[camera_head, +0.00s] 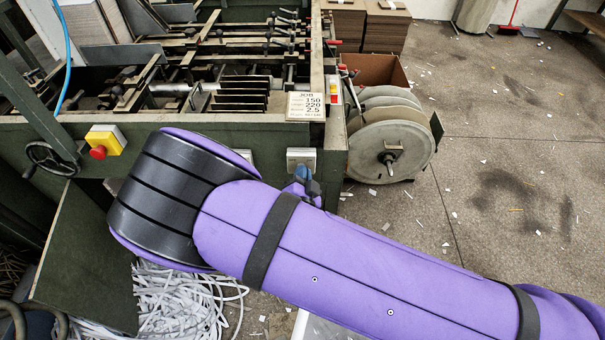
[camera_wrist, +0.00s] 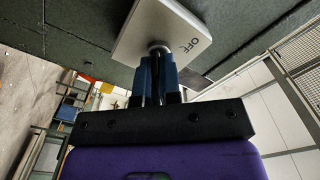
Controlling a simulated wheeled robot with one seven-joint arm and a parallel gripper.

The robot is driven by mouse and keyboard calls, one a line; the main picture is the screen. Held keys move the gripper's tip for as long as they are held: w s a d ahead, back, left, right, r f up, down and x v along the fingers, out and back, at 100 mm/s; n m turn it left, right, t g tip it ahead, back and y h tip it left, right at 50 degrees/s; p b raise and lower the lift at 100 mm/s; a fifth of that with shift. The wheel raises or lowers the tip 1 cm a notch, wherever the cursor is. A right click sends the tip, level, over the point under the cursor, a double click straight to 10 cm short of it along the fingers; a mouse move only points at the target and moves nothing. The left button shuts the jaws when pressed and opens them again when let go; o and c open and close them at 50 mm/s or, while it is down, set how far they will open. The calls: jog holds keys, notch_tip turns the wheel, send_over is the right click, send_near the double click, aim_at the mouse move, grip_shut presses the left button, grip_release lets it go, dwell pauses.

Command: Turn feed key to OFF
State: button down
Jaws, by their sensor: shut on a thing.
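The feed key's light grey switch plate (camera_wrist: 165,22) is on the dark green machine front, with the word OFF readable near one corner in the wrist view. It also shows in the head view as a small pale plate (camera_head: 301,156) above my gripper. My gripper (camera_wrist: 158,62) has blue fingers shut on the key, right at the round metal barrel (camera_wrist: 158,48) in the plate. The key itself is almost wholly hidden between the fingers. I cannot tell which way it points. My purple arm hides part of the machine front in the head view.
A yellow box with a red button (camera_head: 104,142) and a black handwheel (camera_head: 50,157) are on the machine front at left. A large reel (camera_head: 390,150) stands at right. White paper strips (camera_head: 185,298) lie below. The floor (camera_head: 520,190) at right is open.

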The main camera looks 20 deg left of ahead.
jog(key=shift+n, duration=0.3)
jog(key=n, duration=0.3)
jog(key=shift+a, duration=0.1)
jog(key=n, duration=0.5)
jog(key=shift+s+a+r, duration=0.1)
jog(key=shift+a, duration=0.05)
jog(key=n, duration=0.4)
jog(key=shift+a+n, duration=0.1)
jog(key=shift+n, duration=0.2)
jog(key=shift+a+n, duration=0.1)
jog(key=shift+n, duration=2.2)
jog(key=shift+s, duration=0.1)
jog(key=c, duration=1.3)
grip_release()
